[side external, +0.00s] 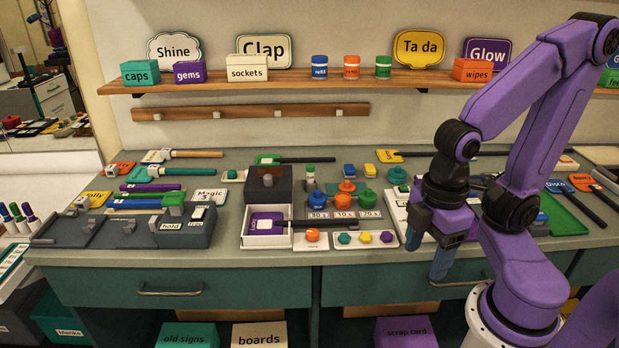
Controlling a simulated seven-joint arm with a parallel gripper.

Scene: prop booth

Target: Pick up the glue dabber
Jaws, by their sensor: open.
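No object here is plainly labelled as the glue dabber. A small upright bottle with a white body and green cap (310,174) stands behind the middle of the counter and may be it; it is too small to be sure. My gripper (427,256) points down at the counter's front edge, right of the middle. Its blue fingers are apart, and nothing shows between them. It is well to the right of the bottle and nearer the camera, not touching it. My wrist hides part of a white tray.
A dark box (272,186) stands left of the bottle. Coloured knobbed pieces (343,202) stand just right of it. A white sign tray (267,240) and a tray of gems (364,239) lie in front. Handled signs lie around. A shelf (290,81) runs along the wall.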

